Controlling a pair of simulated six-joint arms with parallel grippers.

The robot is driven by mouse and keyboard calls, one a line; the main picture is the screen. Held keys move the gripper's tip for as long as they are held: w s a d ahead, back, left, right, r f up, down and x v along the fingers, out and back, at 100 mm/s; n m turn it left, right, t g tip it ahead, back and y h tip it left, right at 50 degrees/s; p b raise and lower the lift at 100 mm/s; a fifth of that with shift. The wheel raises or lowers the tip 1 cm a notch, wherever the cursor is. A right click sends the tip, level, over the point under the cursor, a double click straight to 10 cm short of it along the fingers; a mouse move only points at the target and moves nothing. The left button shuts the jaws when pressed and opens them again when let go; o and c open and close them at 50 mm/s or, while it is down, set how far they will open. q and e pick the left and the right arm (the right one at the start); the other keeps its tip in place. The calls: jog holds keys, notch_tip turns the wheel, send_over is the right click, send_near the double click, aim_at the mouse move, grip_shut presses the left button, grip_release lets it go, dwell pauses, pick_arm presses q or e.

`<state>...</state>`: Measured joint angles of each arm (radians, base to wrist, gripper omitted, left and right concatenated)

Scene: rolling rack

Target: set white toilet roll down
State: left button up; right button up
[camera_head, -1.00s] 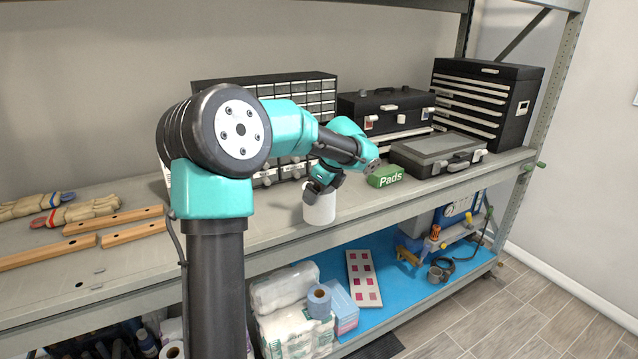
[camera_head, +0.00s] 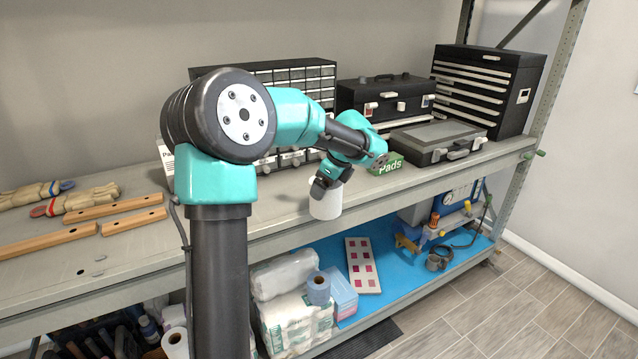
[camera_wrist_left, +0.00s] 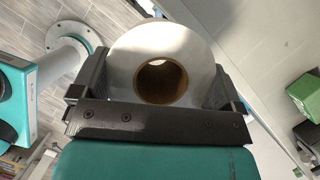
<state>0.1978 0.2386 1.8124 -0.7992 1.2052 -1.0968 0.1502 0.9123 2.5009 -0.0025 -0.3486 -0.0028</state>
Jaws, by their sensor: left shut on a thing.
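The white toilet roll (camera_head: 326,204) is at the front edge of the upper shelf in the head view, upright or nearly so. My left gripper (camera_head: 325,187) is shut on it from above. In the left wrist view the roll (camera_wrist_left: 195,48) sits between the two dark fingers of my left gripper (camera_wrist_left: 160,80), with its brown core hole facing the camera. I cannot tell whether the roll's lower end touches the shelf. My right gripper is not in view.
A green Pads box (camera_head: 385,164) stands right of the roll, before a grey case (camera_head: 436,140). Drawer cabinets and a black toolbox (camera_head: 385,98) line the back. Wooden bars (camera_head: 133,221) and gloves lie at left.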

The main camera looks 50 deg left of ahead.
pick_arm(q)
jog(key=w+d+f+n+g+h, duration=0.1)
jog(key=w+d+f+n, duration=0.2)
jog(key=w+d+f, duration=0.55)
jog(key=w+d+f+n+g, duration=0.1)
jog(key=w+d+f+n, duration=0.3)
jog(key=d+f, duration=0.75)
jog(key=s+d+f+n+h, duration=0.1)
jog(key=d+f+n, duration=0.2)
jog(key=d+f, duration=0.8)
jog(key=d+f+n+g+h, duration=0.1)
jog(key=d+f+n, duration=0.3)
jog(key=d+f, duration=0.7)
jog(key=d+h, duration=0.1)
jog(key=d, duration=0.3)
jog(key=shift+s+d, duration=0.35)
jog(key=shift+d, duration=0.05)
